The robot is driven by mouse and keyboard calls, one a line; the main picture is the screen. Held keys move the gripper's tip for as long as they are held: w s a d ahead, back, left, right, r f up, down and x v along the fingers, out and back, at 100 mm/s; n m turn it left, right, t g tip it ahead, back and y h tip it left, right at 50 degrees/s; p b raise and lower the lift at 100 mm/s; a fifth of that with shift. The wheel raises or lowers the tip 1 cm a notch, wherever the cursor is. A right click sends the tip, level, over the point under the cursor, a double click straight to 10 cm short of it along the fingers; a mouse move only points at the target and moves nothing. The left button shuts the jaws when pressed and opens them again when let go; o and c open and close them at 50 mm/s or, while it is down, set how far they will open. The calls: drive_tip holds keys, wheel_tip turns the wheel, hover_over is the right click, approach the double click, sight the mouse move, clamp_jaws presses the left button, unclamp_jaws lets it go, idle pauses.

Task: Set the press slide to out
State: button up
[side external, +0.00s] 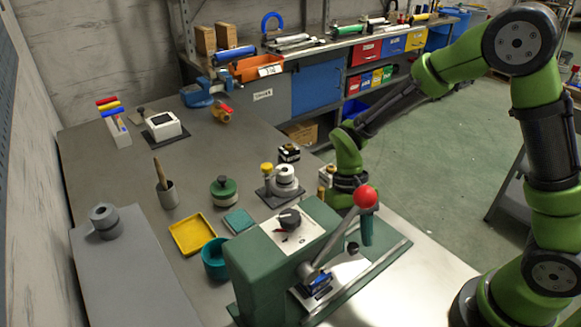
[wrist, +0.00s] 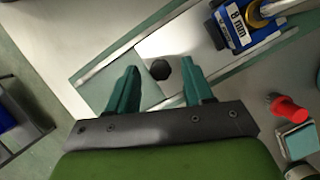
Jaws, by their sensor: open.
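The green press (side external: 265,265) stands at the table's front with a black dial on top and a lever ending in a red ball (side external: 365,197). Its pale slide plate (side external: 345,270) lies in a rail track, bearing a blue block and a black knob (side external: 352,249). In the wrist view the slide plate (wrist: 185,45), the knob (wrist: 160,70) and the blue block marked 8 mm (wrist: 236,27) show clearly. My gripper (wrist: 160,67) is open, its teal fingers either side of the knob in that view. Contact cannot be told. In the side view one finger (side external: 367,229) shows beside the knob.
The lever stands close to my gripper. A teal bowl (side external: 214,260), yellow tray (side external: 192,234) and several small pots and stamps stand left of and behind the press. In the wrist view a red knob-like thing (wrist: 287,107) is at the right. The rail's outer end looks clear.

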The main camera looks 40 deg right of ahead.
drive_tip(key=shift+f, duration=0.2)
clamp_jaws()
idle(0.3)
drive_tip(key=d, duration=1.3)
drive_tip(key=shift+d, duration=0.3)
drive_tip(key=shift+c, duration=0.8)
unclamp_jaws()
drive_tip(key=shift+o, duration=0.8)
